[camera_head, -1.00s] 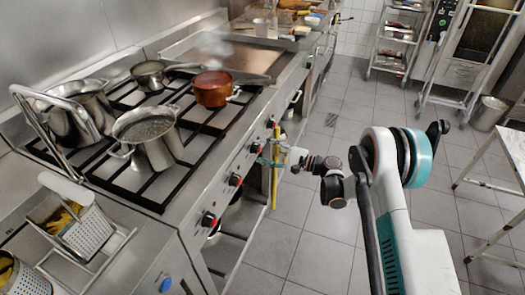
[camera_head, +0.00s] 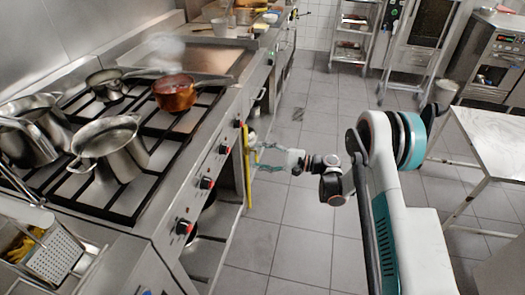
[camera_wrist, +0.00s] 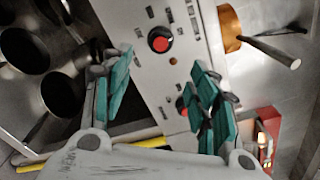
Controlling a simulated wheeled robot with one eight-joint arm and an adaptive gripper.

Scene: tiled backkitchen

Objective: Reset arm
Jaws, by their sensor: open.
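My gripper (camera_head: 262,155) is at the end of my outstretched arm, beside the front of the stove. In the wrist view my gripper (camera_wrist: 160,92) has its teal-padded fingers spread wide apart, and I see nothing held between them. A stove control panel with red-centred knobs (camera_wrist: 160,40) lies beyond the fingers. A yellow upright bar (camera_head: 248,172) stands along the stove front, close to the fingertips. I cannot tell whether they touch. Parts of a yellow bar (camera_wrist: 152,143) also show near the gripper's base in the wrist view.
The stove top carries steel pots (camera_head: 110,148) and a copper pan (camera_head: 174,93). A strainer basket (camera_head: 54,258) is at lower left. A white-topped table (camera_head: 490,140) stands at right, a wheeled rack (camera_head: 352,30) at the back. Tiled floor (camera_head: 300,215) is open between stove and table.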

